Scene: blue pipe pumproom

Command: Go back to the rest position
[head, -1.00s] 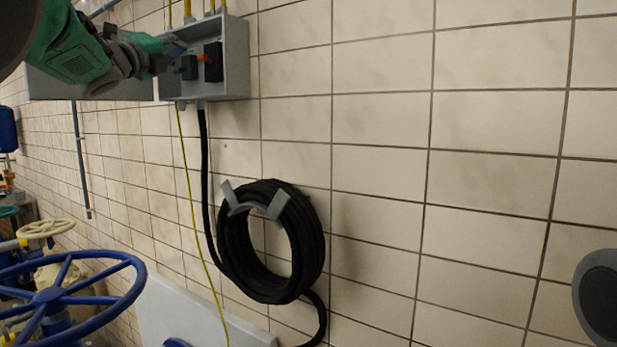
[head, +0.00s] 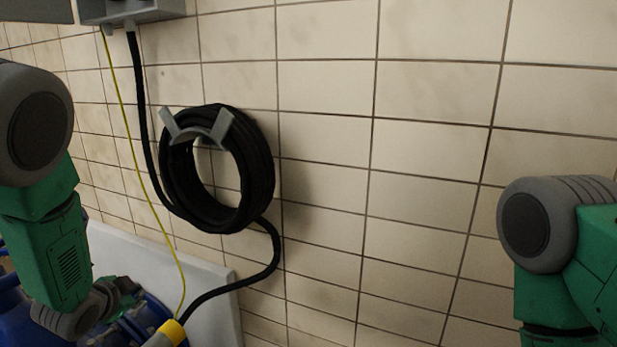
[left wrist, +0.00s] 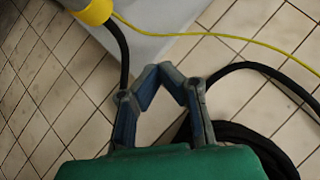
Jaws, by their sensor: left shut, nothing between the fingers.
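My left gripper (head: 122,288) hangs low at the left of the head view, below my green and grey left arm. It is partly hidden by the wrist and shows dark against blue parts behind it. In the left wrist view its two bluish-grey fingers (left wrist: 166,72) are closed with nothing between them. My right arm enters at the right edge of the head view, but its gripper is outside the picture.
A grey switch box (head: 135,10) is on the tiled wall at top left. A black hose coil (head: 262,170) hangs on a grey bracket (head: 205,130). A yellow-collared plug (head: 170,332) and a pale panel (head: 210,285) are below.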

